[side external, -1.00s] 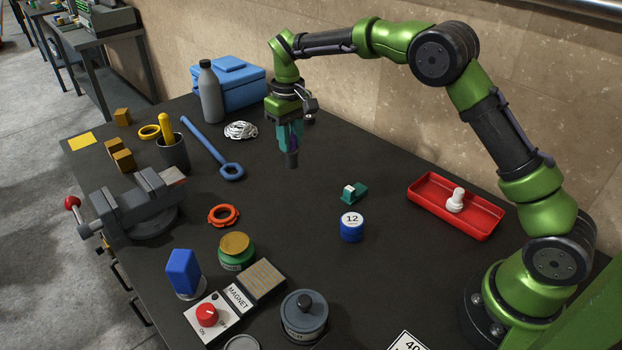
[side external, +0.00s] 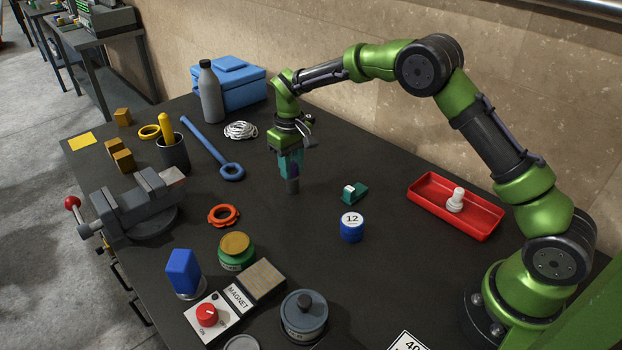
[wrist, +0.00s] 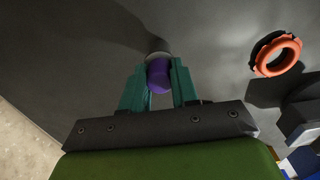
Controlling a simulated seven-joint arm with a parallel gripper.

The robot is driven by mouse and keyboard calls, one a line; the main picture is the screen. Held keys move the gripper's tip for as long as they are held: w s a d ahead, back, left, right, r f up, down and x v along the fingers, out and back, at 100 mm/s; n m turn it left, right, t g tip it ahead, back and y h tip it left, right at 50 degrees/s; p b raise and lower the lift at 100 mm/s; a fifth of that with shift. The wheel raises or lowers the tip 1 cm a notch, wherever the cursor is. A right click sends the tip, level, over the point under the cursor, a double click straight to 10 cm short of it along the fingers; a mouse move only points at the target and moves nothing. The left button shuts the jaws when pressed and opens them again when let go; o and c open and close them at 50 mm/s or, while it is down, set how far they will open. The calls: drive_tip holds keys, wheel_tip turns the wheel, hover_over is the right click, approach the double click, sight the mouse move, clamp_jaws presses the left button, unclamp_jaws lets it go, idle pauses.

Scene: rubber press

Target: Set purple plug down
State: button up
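My gripper (side external: 291,170) has teal fingers and points straight down over the middle back of the dark bench. It is shut on the purple plug (side external: 294,172), which stands upright between the fingers with a dark grey lower end. The plug's lower end is at or just above the bench top; I cannot tell if it touches. In the wrist view the purple plug (wrist: 158,77) sits between the two fingertips (wrist: 160,85), with its grey end beyond it.
The bench around the plug is clear. An orange ring (side external: 223,215) lies to the left, a blue wrench (side external: 212,149) behind it. A teal block (side external: 354,192), a blue "12" weight (side external: 351,228) and a red tray (side external: 456,221) with a white piece are to the right.

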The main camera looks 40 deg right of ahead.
drive_tip(key=o, duration=0.3)
drive_tip(key=shift+o, duration=0.2)
drive_tip(key=s+r+t, duration=0.1)
drive_tip(key=s+r, duration=0.2)
drive_tip(key=r, duration=0.7)
drive_tip(key=s+r+t, duration=0.1)
drive_tip(key=s+r, duration=0.2)
drive_tip(key=r, duration=0.6)
drive_tip(key=s+m+t+y, duration=0.2)
drive_tip(key=s+m+t, duration=0.2)
drive_tip(key=s, duration=2)
drive_tip(key=shift+d+t, duration=0.35)
drive_tip(key=shift+t, duration=0.25)
drive_tip(key=shift+r, duration=0.1)
